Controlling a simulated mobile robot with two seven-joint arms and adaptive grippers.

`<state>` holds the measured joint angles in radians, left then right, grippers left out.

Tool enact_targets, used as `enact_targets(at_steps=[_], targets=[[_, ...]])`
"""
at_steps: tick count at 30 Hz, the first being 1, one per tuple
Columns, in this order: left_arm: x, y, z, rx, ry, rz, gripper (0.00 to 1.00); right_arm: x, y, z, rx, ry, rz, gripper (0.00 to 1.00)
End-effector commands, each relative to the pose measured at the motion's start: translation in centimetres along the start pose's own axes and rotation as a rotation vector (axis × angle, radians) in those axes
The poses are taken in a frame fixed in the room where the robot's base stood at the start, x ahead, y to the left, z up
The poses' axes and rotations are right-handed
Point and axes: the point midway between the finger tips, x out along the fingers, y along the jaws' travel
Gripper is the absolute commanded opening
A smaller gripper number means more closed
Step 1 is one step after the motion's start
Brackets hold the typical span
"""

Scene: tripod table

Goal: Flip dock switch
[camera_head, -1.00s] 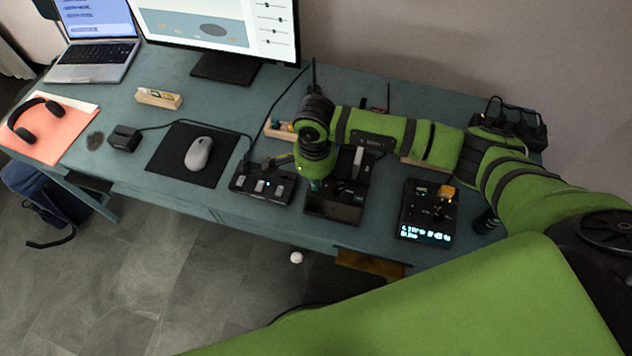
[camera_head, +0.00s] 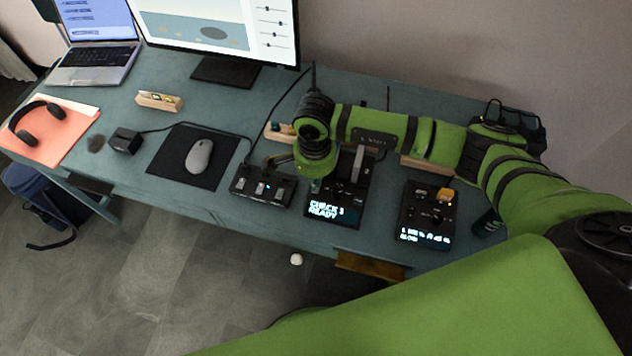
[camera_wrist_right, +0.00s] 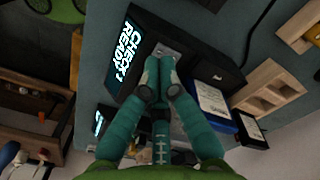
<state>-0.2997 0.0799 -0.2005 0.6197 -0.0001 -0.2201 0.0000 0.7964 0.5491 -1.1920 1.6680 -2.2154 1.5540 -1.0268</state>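The screen (camera_wrist_right: 124,56) also shows in the right wrist view, beside a small metal plate (camera_wrist_right: 168,50). My right gripper (camera_head: 316,186) is over the dock's left side, pointing down. In the right wrist view its teal fingers (camera_wrist_right: 161,87) are brought together at the metal plate. The switch itself is hidden by the fingertips, and I cannot tell whether they touch it. My left gripper is out of view.
A black box with buttons (camera_head: 264,187) stands close left of the dock, and another lit device (camera_head: 425,216) stands to the right. A mouse (camera_head: 199,155) lies on a dark mat farther left. A wooden holder (camera_wrist_right: 268,90) is near the gripper.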

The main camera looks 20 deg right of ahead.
Motion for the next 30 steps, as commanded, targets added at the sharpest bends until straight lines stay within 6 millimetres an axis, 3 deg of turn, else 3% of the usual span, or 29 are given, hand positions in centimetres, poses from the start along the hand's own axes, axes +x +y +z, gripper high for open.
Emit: enact_targets(at_steps=[16,30], targets=[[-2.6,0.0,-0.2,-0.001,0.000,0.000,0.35,-4.6,0.0,0.0,0.000,0.001,0.000,0.00],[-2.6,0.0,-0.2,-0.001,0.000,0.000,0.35,-4.8,0.0,0.0,0.000,0.001,0.000,0.00]])
